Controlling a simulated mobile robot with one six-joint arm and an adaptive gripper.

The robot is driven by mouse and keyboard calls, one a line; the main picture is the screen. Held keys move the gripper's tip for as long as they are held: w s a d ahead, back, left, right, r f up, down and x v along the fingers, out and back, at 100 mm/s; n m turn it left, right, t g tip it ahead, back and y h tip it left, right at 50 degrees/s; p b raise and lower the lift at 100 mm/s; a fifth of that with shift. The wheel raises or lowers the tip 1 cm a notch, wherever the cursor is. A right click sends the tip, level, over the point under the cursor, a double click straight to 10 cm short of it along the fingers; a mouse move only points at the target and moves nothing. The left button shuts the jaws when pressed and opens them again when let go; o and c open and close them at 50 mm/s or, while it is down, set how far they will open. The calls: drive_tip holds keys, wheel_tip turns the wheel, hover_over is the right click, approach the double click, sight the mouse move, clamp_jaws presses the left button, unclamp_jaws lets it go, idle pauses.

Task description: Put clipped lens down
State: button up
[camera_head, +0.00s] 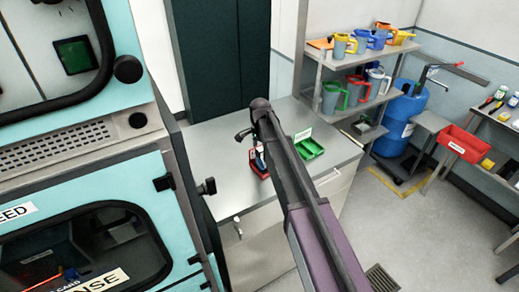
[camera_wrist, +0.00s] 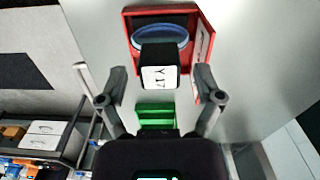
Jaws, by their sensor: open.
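The clipped lens (camera_wrist: 160,38) has a blue rim and a black clip (camera_wrist: 158,66) with a white label that seems to read "Y 17". In the wrist view it is in a red tray (camera_wrist: 127,24), and the clip points toward my gripper. My gripper (camera_wrist: 161,76) is open, with one finger on each side of the clip and a visible gap to both. In the head view the red tray (camera_head: 258,170) is on the grey counter, partly hidden by my arm, and my gripper is mostly hidden.
A green tray (camera_head: 309,149) is on the counter (camera_head: 223,170), right of the red tray; it also shows in the wrist view (camera_wrist: 155,113). A teal machine (camera_head: 85,170) stands at the left. Shelves with colored jugs (camera_head: 331,96) stand behind.

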wheel_tip(320, 180, up, 11)
drive_tip(key=p, duration=1)
drive_tip(key=shift+p, duration=0.3)
idle(0.5)
drive_tip(key=s+d+n, duration=1)
drive_tip(key=s+d, duration=1.2)
drive_tip(key=s, duration=0.3)
drive_tip(key=shift+s+d, duration=0.4)
wheel_tip(320, 180, down, 18)
drive_tip(key=b, duration=1.8)
drive_tip(key=shift+f, duration=0.2)
